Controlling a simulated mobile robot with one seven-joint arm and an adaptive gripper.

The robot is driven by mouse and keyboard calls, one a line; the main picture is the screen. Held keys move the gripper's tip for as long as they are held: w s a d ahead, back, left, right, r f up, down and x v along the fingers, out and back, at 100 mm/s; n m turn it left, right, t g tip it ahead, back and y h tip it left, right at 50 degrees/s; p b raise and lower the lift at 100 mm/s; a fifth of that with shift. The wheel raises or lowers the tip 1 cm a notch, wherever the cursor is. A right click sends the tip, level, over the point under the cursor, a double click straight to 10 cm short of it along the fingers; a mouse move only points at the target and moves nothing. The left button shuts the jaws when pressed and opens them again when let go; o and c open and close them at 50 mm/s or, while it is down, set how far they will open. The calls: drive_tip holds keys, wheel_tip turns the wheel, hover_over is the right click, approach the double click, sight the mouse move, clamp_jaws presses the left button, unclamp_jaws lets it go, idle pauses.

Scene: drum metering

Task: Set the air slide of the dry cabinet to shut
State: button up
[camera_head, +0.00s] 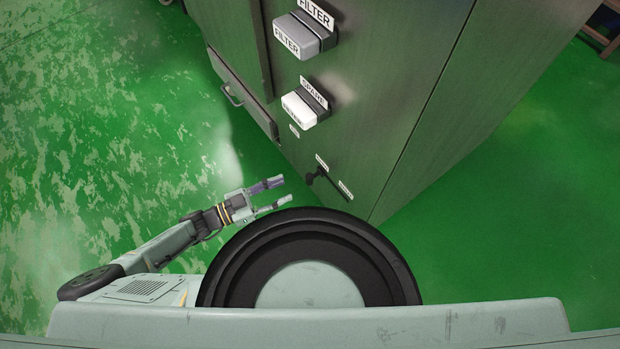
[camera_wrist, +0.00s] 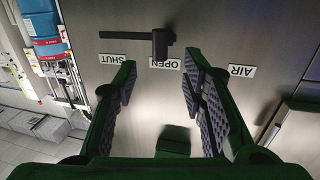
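The dry cabinet (camera_head: 370,110) is a dark grey-green box. Its air slide has a dark knob (camera_head: 316,176) low on the front face, and the knob also shows in the wrist view (camera_wrist: 160,45). There the knob stands above the OPEN label (camera_wrist: 164,64), at the right end of a dark slot (camera_wrist: 120,36) that runs left above the SHUT label (camera_wrist: 112,59). An AIR label (camera_wrist: 242,71) is to the right. My gripper (camera_head: 279,192) is open and empty, apart from the face and short of the knob. The wrist view shows its fingers (camera_wrist: 158,82) below the knob, one each side.
Two boxes, one marked FILTER (camera_head: 302,38) and a whiter one below a SPARE label (camera_head: 306,106), jut from the cabinet front. A handled door or drawer (camera_head: 240,92) is at its left. Green floor (camera_head: 500,230) is clear to the right.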

sight(309, 178)
drive_tip(key=p+x, duration=0.1)
drive_tip(key=x, duration=0.8)
drive_tip(key=shift+d, duration=0.15)
drive_tip(key=shift+c, duration=0.2)
clamp_jaws()
idle(0.4)
